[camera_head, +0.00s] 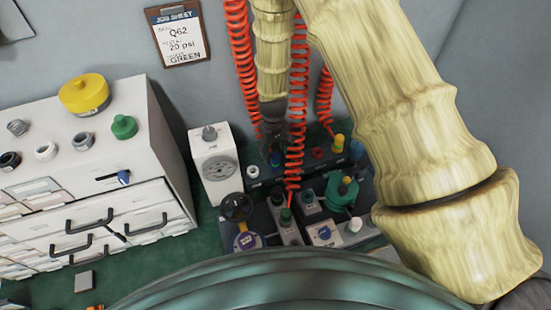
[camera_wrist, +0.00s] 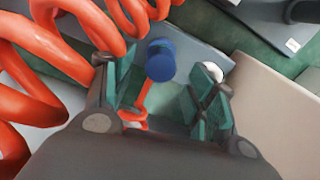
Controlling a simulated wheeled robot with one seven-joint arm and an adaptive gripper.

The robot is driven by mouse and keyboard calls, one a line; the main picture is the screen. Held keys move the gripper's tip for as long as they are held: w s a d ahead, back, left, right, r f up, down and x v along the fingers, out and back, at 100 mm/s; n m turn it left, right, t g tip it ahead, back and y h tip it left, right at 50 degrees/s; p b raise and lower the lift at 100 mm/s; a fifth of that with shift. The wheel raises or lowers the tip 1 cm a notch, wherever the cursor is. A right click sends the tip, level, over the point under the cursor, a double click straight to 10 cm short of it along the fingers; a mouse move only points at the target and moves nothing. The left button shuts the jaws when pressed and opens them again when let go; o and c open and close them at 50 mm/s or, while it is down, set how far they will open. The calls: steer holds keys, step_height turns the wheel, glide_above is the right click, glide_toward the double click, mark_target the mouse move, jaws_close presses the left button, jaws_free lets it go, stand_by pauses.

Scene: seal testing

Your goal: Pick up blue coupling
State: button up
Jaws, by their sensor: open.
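The blue coupling (camera_wrist: 160,61) is a short blue cylinder on a grey rail, seen between and slightly beyond my two fingertips in the wrist view. In the head view, a small blue piece (camera_head: 275,158) shows just below my gripper (camera_head: 274,138), partly hidden by it. My gripper, also in the wrist view (camera_wrist: 157,82), is open, with green pads on either side of the coupling and visible gaps. I cannot tell whether the pads are level with it. Another blue-topped fitting (camera_head: 355,149) stands farther right on the rail.
Orange coiled hoses (camera_head: 297,100) hang close beside my gripper, and coils (camera_wrist: 65,45) crowd the left in the wrist view. A white gauge box (camera_head: 214,165) stands left of the rail. A yellow fitting (camera_head: 338,142) and a test rig with a green part (camera_head: 341,195) stand nearby.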

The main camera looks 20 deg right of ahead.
mark_target(275, 155)
steer(key=shift+s+d+f+p, duration=0.1)
steer(key=shift+f+p, duration=0.25)
steer(key=shift+f, duration=1.25)
steer(key=shift+c, duration=0.2)
steer(key=c, duration=1.1)
steer(key=shift+r, duration=0.1)
